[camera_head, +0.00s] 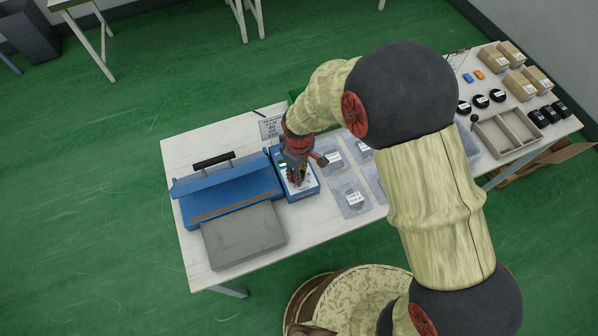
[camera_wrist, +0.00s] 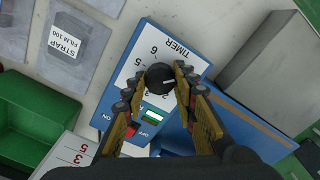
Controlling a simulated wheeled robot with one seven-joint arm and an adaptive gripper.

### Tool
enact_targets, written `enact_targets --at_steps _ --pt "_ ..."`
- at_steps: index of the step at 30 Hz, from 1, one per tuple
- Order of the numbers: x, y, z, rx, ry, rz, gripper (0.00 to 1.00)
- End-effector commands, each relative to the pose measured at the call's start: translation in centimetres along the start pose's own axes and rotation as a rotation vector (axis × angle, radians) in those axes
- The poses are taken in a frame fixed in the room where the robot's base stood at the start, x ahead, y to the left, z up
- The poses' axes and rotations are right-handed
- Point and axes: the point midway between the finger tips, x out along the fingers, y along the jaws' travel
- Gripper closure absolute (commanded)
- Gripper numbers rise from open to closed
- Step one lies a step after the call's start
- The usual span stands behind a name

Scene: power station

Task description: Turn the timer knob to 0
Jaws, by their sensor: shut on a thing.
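The timer knob (camera_wrist: 158,77) is black and round, on the white face of a blue control box (camera_wrist: 150,27) marked TIMER with printed numbers. A short white mark on the knob points towards the right of the wrist view. My gripper (camera_wrist: 158,82) has one finger on each side of the knob and is shut on it. The right finger hides part of the dial, so I cannot tell which number the mark meets. In the head view my gripper (camera_head: 297,179) is over the blue control box (camera_head: 304,194), and the knob is hidden.
An ON/OFF switch (camera_wrist: 155,114) sits close below the knob, between my fingers. A blue sealer (camera_head: 235,190) with a black handle and a grey block (camera_head: 243,237) stand left of the box. Labelled bags (camera_head: 350,196) lie to its right. A green bin (camera_wrist: 38,120) is nearby.

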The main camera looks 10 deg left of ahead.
Motion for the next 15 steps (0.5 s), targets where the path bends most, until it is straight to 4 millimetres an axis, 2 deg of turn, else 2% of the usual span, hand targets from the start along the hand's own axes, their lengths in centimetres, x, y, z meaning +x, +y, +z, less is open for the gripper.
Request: enact_targets --at_steps 4,5,15 --pt "-0.05 0.04 -0.08 -0.001 0.002 0.001 0.97" --pt "-0.05 0.04 -0.08 -0.001 0.002 0.001 0.72" --pt "-0.02 0.01 -0.02 0.000 0.000 0.000 0.54"
